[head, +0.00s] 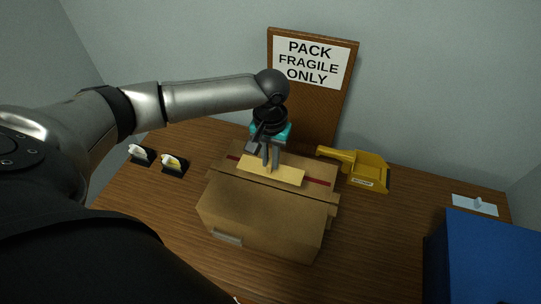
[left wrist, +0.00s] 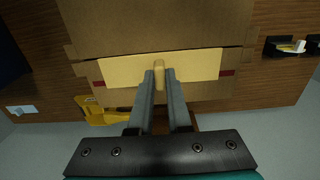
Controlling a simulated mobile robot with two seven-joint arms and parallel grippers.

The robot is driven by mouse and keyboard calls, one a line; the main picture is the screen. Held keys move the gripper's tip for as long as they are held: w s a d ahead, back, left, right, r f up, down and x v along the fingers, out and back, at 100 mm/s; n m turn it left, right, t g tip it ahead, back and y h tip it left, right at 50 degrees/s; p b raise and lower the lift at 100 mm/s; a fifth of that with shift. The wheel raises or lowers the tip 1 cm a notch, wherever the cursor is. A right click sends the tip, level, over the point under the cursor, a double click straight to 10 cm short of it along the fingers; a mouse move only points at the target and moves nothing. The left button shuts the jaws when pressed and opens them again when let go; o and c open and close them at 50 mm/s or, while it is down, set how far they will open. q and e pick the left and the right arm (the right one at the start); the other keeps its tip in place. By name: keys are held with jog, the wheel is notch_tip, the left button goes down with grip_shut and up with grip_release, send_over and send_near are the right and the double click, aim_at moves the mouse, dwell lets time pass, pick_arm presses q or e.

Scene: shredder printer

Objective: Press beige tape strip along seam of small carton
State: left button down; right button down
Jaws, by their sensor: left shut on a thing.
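The small carton (head: 262,215) stands on the wooden table, its top flaps closed. A dark red line marks its seam and shows past both ends of the beige tape strip (head: 286,175). The strip lies along the seam, flat or nearly so; I cannot tell whether it touches everywhere. My left gripper (head: 270,168) points down above the carton. In the left wrist view its fingers (left wrist: 160,75) are shut on a small beige tab (left wrist: 159,68) at the middle of the strip (left wrist: 200,67). The carton top (left wrist: 150,25) fills the upper part there. My right gripper is not in view.
A yellow tape dispenser or scoop (head: 367,171) lies right of the carton. Two small black holders (head: 174,165) with pale pieces sit at left. A brown sign board (head: 309,105) stands behind. A blue box (head: 485,255) occupies the right front. Table (head: 400,235) is bare right of the carton.

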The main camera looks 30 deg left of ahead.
aim_at(271, 175)
pick_arm(q)
notch_tip(271, 175, down, 5)
jog(key=shift+f+b, duration=0.15)
jog(key=shift+b, duration=0.7)
jog(key=shift+f, duration=0.7)
jog(key=shift+p, duration=0.45)
jog(key=shift+f, duration=0.7)
dwell(0.6)
jog(key=c, duration=0.8)
grip_release()
